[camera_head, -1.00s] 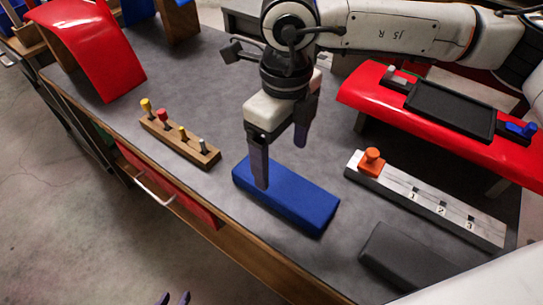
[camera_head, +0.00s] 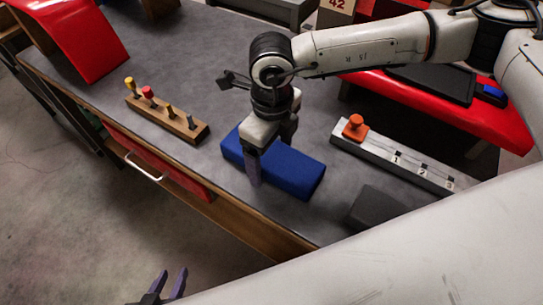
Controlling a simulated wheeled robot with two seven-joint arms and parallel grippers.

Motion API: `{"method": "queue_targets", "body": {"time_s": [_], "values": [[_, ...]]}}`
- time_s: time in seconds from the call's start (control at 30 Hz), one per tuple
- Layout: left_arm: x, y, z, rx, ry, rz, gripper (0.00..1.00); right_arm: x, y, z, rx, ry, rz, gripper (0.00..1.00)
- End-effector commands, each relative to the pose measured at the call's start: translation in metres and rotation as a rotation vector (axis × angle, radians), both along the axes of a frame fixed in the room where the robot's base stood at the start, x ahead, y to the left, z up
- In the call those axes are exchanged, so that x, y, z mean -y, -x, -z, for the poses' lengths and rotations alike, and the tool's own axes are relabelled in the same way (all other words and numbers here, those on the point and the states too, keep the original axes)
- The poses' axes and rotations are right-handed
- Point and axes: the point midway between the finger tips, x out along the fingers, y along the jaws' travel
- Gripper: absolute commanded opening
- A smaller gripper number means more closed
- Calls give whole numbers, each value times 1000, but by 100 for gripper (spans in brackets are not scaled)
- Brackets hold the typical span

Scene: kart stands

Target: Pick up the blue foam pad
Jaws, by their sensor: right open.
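The blue foam pad (camera_head: 295,174) is a long dark blue block lying flat on the grey bench top. My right gripper (camera_head: 268,158) points down over the left part of the pad and is open. One finger hangs at the pad's near side; the other is behind, largely hidden by the gripper and pad. I cannot tell whether the fingers touch it. My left gripper (camera_head: 168,284) is at the bottom edge, over the floor beyond the bench, with its two fingers apart and empty.
A wooden block with several coloured pegs (camera_head: 165,116) stands left of the pad. A numbered rail with an orange knob (camera_head: 395,155) and a dark grey block (camera_head: 375,208) lie to the right. The bench's front edge is close.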

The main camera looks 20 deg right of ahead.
Motion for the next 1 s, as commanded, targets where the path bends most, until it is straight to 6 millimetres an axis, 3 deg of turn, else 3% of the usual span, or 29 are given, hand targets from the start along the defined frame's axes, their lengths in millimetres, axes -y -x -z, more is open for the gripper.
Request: {"method": "queue_targets", "body": {"time_s": [0.07,0.33,0.67,1.0], "values": [[0,0,1,-2,-1,-1,31,0,0,0,0,0,0,84],[-1,3,2,-7,-2,0,31,0,0,0,0,0,0,40],[0,7,6,-15,-2,0,31,-1,0,-9,1,-2,0,40],[1,7,11,-17,-3,5,31,-1,-1,-73,4,-2,0,40]]}}
